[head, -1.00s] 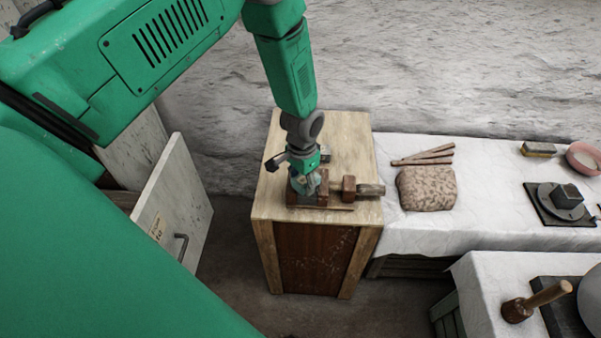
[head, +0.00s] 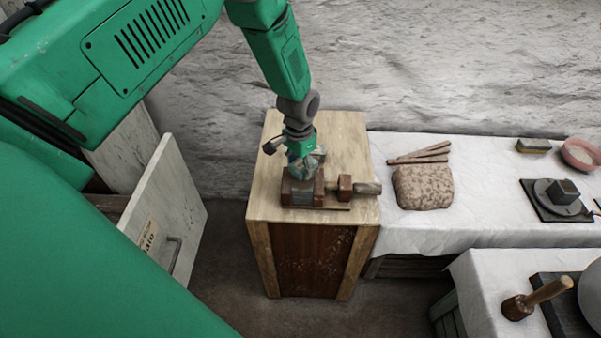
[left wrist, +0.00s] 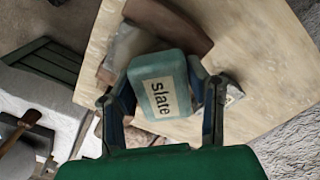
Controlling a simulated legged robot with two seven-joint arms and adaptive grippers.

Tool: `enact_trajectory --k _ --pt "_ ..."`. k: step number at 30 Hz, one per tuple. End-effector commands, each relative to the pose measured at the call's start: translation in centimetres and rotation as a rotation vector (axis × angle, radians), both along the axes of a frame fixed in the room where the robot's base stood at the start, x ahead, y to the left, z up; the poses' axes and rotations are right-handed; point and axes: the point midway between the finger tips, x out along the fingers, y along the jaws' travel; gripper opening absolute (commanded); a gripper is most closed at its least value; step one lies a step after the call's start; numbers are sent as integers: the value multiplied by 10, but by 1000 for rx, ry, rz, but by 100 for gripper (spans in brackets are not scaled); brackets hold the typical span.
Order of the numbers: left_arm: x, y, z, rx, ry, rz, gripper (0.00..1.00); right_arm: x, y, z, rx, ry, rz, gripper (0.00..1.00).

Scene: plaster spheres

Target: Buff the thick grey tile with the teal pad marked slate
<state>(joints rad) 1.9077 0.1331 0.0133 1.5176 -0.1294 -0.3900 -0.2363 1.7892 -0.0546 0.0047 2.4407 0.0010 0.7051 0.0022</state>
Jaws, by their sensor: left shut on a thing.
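My left gripper (head: 303,168) is shut on the teal pad, whose label reads "slate" in the left wrist view (left wrist: 163,84). The gripper is just above the wooden cabinet top. Below it, a thick grey tile (head: 303,197) sits between brown clamp blocks (head: 345,188), with a handle at the right. A grey face (left wrist: 130,46) and a brown block (left wrist: 172,22) show beyond the pad in the wrist view. The pad looks raised off the tile, but the gap is hard to judge. My right gripper is not in view.
Another small labelled object (left wrist: 232,92) lies on the cabinet top (head: 345,135), partly hidden by a finger. A pale open door (head: 172,205) stands left. A cloth-covered table (head: 400,225) at right holds a speckled lump (head: 422,187), sticks and a turntable (head: 560,193).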

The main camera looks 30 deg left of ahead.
Motion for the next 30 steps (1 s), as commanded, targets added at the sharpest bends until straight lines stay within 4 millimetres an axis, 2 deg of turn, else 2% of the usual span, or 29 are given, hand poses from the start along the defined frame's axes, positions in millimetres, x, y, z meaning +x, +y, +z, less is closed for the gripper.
enact_trajectory --k 14,30 --pt "0 0 0 0 0 -1 10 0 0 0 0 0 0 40" --pt "0 0 -11 0 0 -1 10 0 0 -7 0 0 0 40"
